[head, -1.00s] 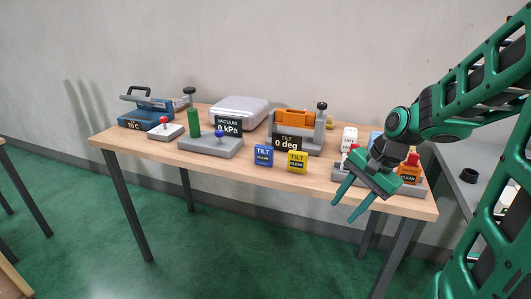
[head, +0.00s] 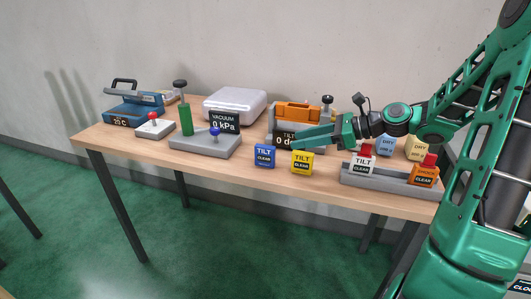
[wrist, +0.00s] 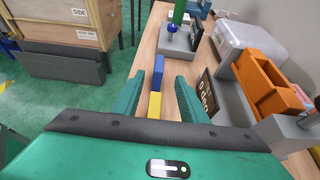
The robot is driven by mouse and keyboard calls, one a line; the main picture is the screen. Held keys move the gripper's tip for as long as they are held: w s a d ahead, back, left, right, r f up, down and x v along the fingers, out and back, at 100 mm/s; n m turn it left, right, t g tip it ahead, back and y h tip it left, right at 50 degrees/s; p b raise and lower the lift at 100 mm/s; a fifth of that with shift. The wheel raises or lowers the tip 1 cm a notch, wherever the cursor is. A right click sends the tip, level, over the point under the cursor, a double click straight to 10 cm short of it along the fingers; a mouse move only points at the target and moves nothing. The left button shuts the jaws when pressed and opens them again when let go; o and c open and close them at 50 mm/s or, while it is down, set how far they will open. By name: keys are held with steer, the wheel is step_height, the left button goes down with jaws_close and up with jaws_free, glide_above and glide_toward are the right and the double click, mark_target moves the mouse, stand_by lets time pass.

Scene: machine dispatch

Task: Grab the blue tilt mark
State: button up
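The blue tilt mark (head: 264,156), a small block labelled TILT CLEAR, stands upright on the wooden table (head: 140,155) near its front edge. It also shows in the wrist view (wrist: 158,72), ahead between my fingers. A yellow tilt mark (head: 302,162) stands just right of it in the head view and nearer to my gripper in the wrist view (wrist: 155,104). My gripper (wrist: 157,95) is open and empty, fingers spread either side of the line of the two marks. In the head view my gripper (head: 292,139) reaches left, behind the yellow mark. I cannot tell its height exactly.
The tilt machine (head: 328,117) with its orange cradle is close behind my gripper. The vacuum base (head: 206,144) with its blue-knobbed lever is left of the blue mark. A grey rack (head: 388,183) holds white and orange marks at right.

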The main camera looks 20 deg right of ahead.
mark_target(268, 146)
steer(key=x, duration=0.5)
steer(key=shift+w+f, duration=0.1)
steer(key=x, duration=0.5)
jaws_close()
